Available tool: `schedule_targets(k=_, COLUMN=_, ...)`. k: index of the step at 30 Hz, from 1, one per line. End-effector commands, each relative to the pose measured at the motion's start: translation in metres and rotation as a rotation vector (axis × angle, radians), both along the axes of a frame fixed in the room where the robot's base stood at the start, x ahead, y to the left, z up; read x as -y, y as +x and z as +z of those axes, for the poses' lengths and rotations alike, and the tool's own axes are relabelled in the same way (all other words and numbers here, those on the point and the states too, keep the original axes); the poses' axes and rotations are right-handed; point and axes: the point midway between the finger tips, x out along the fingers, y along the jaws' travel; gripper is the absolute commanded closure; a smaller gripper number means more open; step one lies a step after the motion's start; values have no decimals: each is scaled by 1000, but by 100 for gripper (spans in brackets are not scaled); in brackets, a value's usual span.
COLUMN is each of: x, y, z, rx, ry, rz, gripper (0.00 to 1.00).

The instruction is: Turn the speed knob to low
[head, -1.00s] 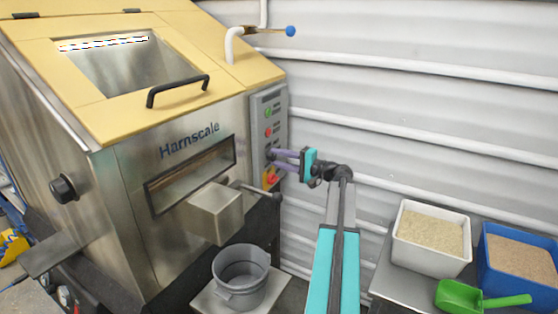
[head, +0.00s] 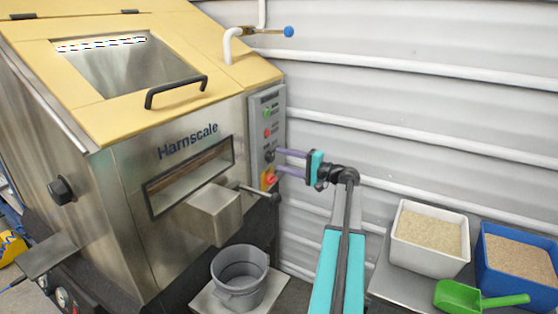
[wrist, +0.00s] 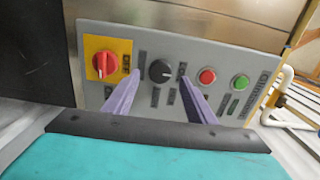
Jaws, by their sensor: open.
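The speed knob (wrist: 160,71) is a round black dial on the grey control panel (wrist: 225,59). In the head view the knob (head: 269,156) sits low on the panel, between a red button and a red switch. Its pointer and the labels are too small to read. My gripper (wrist: 160,77) is open, with its two purple fingers spread on either side of the knob in the wrist view. Nothing is held.
A red rotary switch on a yellow plate (wrist: 119,45) is beside the knob. A red button (wrist: 207,76) and a green button (wrist: 241,82) are on its other side. A metal handle (head: 258,191) juts out below the panel. A grey bucket (head: 240,293) stands lower down.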

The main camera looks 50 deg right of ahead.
Motion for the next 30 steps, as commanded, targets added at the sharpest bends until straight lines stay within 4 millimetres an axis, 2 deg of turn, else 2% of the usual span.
schedule_targets(k=12, x=17, y=-67, z=0, rx=0, ry=0, rz=-3, gripper=49)
schedule_targets(k=18, x=23, y=-92, z=0, rx=0, ry=-1, rz=-1, gripper=49)
schedule_targets(k=24, x=26, y=-104, z=0, rx=0, ry=-1, rz=-1, gripper=49)
schedule_targets(k=30, x=26, y=-105, z=0, rx=0, ry=-1, rz=0, gripper=49)
